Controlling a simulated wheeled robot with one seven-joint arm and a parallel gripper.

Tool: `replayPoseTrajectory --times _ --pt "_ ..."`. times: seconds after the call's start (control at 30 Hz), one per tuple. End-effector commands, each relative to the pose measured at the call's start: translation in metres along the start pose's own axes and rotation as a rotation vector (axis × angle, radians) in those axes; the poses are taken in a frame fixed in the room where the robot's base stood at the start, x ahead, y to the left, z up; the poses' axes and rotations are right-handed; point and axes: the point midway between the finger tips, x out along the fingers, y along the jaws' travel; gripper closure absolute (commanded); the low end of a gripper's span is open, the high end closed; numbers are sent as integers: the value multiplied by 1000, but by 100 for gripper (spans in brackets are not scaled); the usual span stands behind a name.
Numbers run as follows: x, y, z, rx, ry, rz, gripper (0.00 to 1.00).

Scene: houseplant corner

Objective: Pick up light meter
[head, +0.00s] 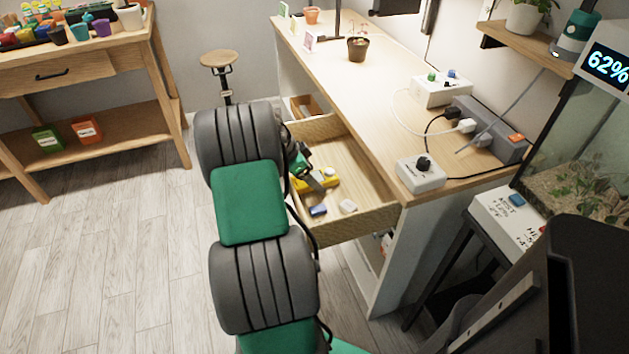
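A yellow device with a pale round part at one end, which looks like the light meter (329,181), lies in the open wooden drawer (371,221) of the desk. My gripper (314,182) is down inside the drawer, at the yellow device and partly covering it. The fingers are small and partly hidden by my arm, so I cannot tell whether they are open, shut or touching the device. A small blue item (318,210) and a small white item (348,206) lie nearer the drawer's front corner, apart from the gripper.
A stool (220,62) stands behind my arm. A glass tank (590,150) is at right. The floor at left is clear.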

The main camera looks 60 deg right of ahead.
Motion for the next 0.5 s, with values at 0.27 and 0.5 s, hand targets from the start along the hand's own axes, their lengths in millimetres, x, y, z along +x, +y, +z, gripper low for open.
replayPoseTrajectory --times 0.27,0.5 --pt "-34 3 2 -5 -2 4 20" --pt "-76 2 -2 1 -1 0 16"
